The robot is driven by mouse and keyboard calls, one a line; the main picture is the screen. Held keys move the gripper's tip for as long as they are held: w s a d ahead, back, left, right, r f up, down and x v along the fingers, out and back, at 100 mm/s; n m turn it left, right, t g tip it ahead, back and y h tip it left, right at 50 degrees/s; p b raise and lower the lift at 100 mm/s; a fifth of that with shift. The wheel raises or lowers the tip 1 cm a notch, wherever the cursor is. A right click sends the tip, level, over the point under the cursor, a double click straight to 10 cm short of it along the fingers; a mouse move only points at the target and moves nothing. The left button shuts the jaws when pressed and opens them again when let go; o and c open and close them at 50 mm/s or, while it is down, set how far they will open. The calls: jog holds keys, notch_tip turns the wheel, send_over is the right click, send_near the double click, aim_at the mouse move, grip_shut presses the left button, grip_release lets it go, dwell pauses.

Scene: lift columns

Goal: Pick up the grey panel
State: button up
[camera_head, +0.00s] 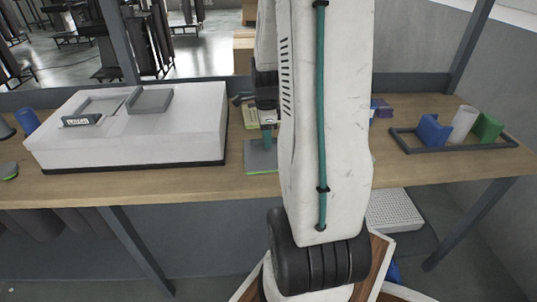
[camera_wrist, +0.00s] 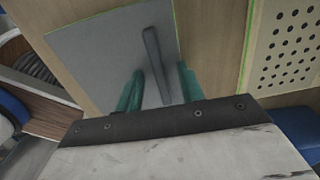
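The grey panel (camera_head: 262,158) lies flat on the wooden table, near its front edge, partly hidden behind my arm. In the wrist view the grey panel (camera_wrist: 90,60) shows a green edge and a narrow raised grey handle (camera_wrist: 153,55). My gripper (camera_head: 267,140) is over the panel in the head view. In the wrist view its green fingers (camera_wrist: 158,85) are apart, one on each side of the handle. I see gaps between the handle and the fingers. How high the fingertips are above the panel is hard to tell.
A large white box (camera_head: 185,135) fills the table's left part. A dark tray frame (camera_head: 405,147) with a blue block (camera_head: 434,131), a white cylinder (camera_head: 464,124) and a green block (camera_head: 487,127) is at the right. A perforated plate (camera_wrist: 285,45) lies beside the panel.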

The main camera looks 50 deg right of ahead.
grip_shut()
jog(key=shift+r, duration=0.15)
